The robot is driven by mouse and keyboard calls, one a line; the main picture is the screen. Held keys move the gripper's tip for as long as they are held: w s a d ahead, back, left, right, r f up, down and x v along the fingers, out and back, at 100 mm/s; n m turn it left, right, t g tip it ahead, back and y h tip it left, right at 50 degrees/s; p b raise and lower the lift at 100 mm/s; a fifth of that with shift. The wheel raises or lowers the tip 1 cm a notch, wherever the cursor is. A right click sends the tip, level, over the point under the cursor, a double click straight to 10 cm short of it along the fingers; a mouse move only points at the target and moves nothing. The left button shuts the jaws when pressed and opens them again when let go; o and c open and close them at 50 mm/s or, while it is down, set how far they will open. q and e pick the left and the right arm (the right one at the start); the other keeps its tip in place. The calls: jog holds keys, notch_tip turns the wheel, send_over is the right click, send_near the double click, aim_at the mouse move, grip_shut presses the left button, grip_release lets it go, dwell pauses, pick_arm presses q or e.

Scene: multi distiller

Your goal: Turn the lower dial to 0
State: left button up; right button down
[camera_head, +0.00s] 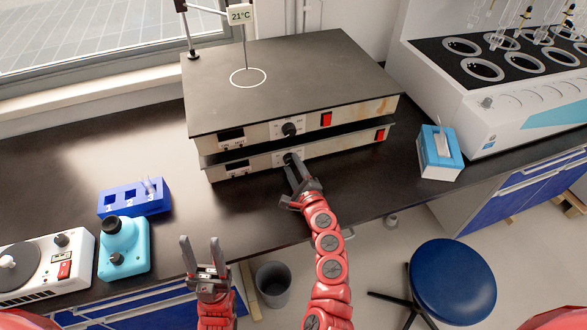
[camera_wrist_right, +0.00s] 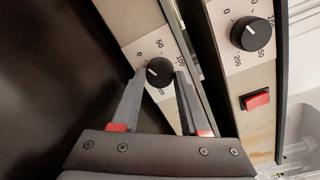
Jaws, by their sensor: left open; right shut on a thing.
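The lower dial (camera_head: 289,158) is a black knob on the front of the lower of two stacked hot plates (camera_head: 238,172). In the right wrist view the lower dial (camera_wrist_right: 160,71) sits on a white scale with 0 at its upper left and 50 above. A small pale mark shows on the knob's left side; its exact reading is hard to tell. My right gripper (camera_head: 292,163) is shut on the lower dial, one finger on each side; its fingers (camera_wrist_right: 161,78) partly cover the scale. My left gripper (camera_head: 203,244) is open and empty in front of the table edge.
The upper dial (camera_head: 291,129) and a red switch (camera_head: 326,119) are just above. A blue rack (camera_head: 134,197), a turquoise device (camera_head: 123,246) and a white stirrer (camera_head: 50,265) stand left. A blue-white box (camera_head: 439,153) stands right. Bare tabletop lies left of the plates.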

jog(key=shift+n, duration=0.5)
jog(key=shift+c, duration=2.1)
grip_release()
jog(key=shift+s, duration=0.1)
jog(key=b+v, duration=0.2)
jog(key=v, duration=1.4)
jog(key=shift+s, duration=0.1)
jog(key=shift+s+d+r, duration=0.15)
jog(key=shift+s+d, duration=0.05)
jog(key=shift+s, duration=0.3)
